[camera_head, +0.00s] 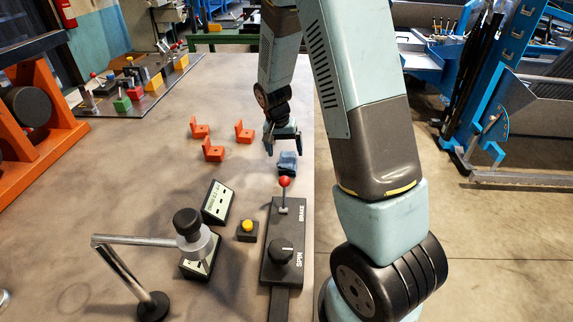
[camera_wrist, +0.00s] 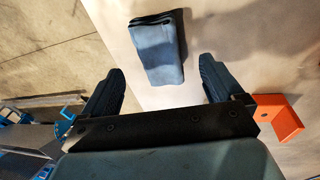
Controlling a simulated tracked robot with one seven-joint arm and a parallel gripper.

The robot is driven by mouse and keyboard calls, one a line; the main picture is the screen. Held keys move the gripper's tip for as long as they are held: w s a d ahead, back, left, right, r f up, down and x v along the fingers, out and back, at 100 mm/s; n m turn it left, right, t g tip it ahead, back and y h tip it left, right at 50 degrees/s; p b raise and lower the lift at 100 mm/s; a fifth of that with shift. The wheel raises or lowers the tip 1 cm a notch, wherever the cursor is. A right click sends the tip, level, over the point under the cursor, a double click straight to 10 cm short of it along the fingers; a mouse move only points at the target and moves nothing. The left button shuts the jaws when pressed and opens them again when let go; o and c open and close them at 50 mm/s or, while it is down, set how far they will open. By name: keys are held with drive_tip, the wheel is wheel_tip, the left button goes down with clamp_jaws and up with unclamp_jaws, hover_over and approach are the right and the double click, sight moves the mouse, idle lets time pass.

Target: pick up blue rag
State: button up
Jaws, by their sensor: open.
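The blue rag (camera_head: 287,163) lies folded on the table top near its right edge, just beyond the red-knobbed lever. In the wrist view the rag (camera_wrist: 158,54) lies flat, a blue-grey folded rectangle with a darker end at the top. My gripper (camera_head: 285,151) is open and empty above the table, close to the rag in the head view. In the wrist view my gripper (camera_wrist: 163,78) has its two dark fingers spread apart, and the rag shows beyond the gap between them. The height between fingers and rag is hard to judge.
Several orange brackets (camera_head: 213,150) stand left of the rag. A black control box (camera_head: 283,240) with a red-knobbed lever (camera_head: 284,183) is in front. A yellow button box (camera_head: 247,230) and a metal stand (camera_head: 128,270) are at front left. The right table edge is close.

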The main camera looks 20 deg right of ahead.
sight(287, 158)
drive_tip(key=shift+w+d+f, duration=0.1)
drive_tip(key=shift+d+f, duration=0.15)
drive_tip(key=shift+f, duration=1)
drive_tip(key=shift+w+d+f, duration=0.1)
drive_tip(key=shift+d+f, duration=0.1)
drive_tip(key=shift+f, duration=1)
drive_tip(key=shift+c, duration=0.4)
drive_tip(key=c, duration=1.1)
